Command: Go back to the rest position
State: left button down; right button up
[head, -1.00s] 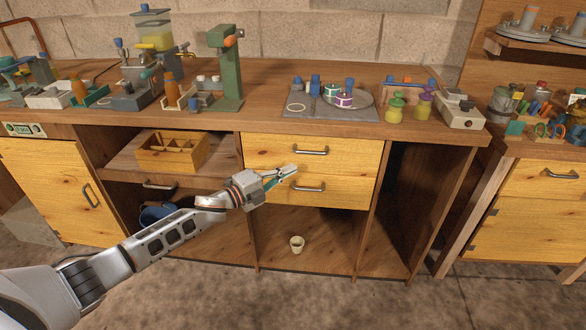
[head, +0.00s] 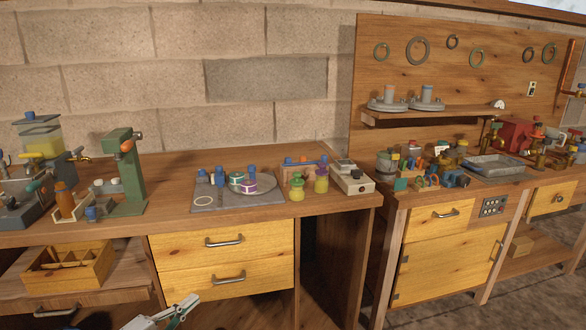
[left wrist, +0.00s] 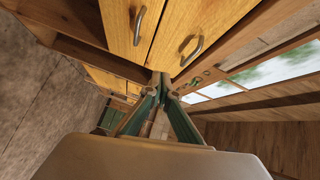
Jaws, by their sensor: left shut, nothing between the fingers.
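My left gripper (head: 184,307) shows at the bottom of the head view, in front of and below the two light-wood drawers of the workbench. It is shut and holds nothing. In the left wrist view its fingers (left wrist: 160,82) meet at the tips, with drawer fronts and handles beyond them. The upper drawer (head: 190,249) and lower drawer (head: 193,283) both look closed. The gripper looks apart from them. My right gripper is in neither view.
The bench top (head: 160,216) bears a green press (head: 128,175), a grey plate (head: 205,200), and yellow jars. A wooden divided box (head: 95,271) sits on the open shelf at left.

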pick_arm(q)
jog(key=s+d+f+n+g+y+p, duration=0.1)
jog(key=s+n, duration=0.4)
jog(key=s, duration=0.6)
jog(key=s+d+f+n+g+y+p, duration=0.2)
jog(key=s+d+f+n, duration=0.3)
jog(key=s, duration=0.6)
jog(key=s+d+f+n+g+y+p, duration=0.2)
jog(key=s+d+f+n+p, duration=0.2)
jog(key=s, duration=0.7)
jog(key=n, duration=0.2)
jog(key=shift+s+f+n, duration=0.15)
jog(key=shift+f+n, duration=0.1)
jog(key=shift+n, duration=0.15)
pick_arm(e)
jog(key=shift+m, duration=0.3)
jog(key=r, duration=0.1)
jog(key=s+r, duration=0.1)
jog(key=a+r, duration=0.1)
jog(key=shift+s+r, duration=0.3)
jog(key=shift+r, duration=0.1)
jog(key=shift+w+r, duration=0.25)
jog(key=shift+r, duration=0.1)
